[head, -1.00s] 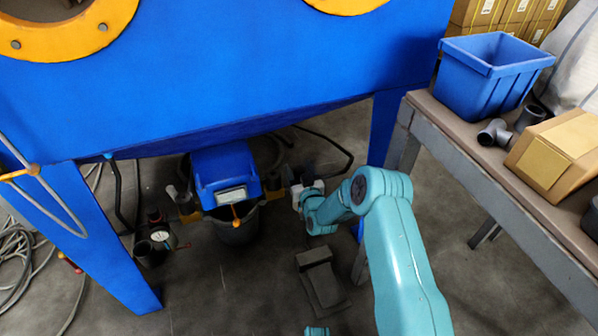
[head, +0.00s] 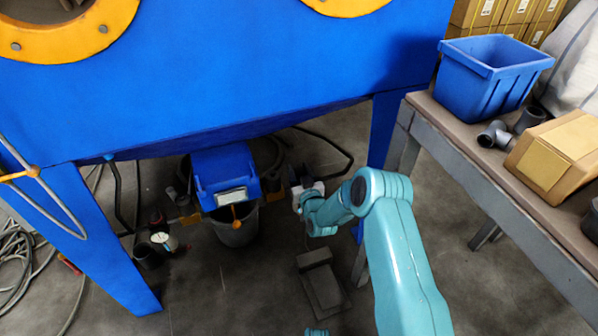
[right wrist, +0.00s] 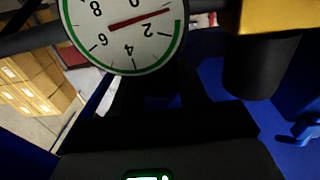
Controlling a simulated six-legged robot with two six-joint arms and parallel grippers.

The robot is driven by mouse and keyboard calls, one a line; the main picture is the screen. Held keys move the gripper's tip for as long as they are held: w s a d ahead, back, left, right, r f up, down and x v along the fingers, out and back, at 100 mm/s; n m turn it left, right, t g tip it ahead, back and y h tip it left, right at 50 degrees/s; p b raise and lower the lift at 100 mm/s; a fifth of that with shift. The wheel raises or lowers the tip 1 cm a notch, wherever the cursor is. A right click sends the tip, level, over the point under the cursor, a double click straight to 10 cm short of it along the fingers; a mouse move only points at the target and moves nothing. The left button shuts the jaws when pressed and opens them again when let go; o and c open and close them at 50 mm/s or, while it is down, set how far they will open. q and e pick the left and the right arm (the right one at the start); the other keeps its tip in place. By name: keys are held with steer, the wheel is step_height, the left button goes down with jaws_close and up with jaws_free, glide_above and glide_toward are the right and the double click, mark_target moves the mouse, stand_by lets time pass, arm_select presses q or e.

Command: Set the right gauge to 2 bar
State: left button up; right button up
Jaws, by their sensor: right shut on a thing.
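The right gauge (right wrist: 125,55) fills the top of the right wrist view. It has a white dial, a green rim and a red needle. The needle points between 0 and 2, closer to the 2. In the head view my right gripper (head: 297,189) is under the blue cabinet, at a small dark fitting (head: 299,172) right of the bucket. It is shut on the gauge's regulator knob, which the dark fingers hide in the right wrist view. My left gripper is not in view.
A blue cabinet (head: 230,80) stands over the work spot, with legs on both sides. A dark bucket (head: 236,229) and another gauge (head: 160,239) are to the left. A bench (head: 470,165) with a blue bin (head: 495,80) stands right.

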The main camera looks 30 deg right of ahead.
stand_by(0.4)
steer(key=o, duration=0.9)
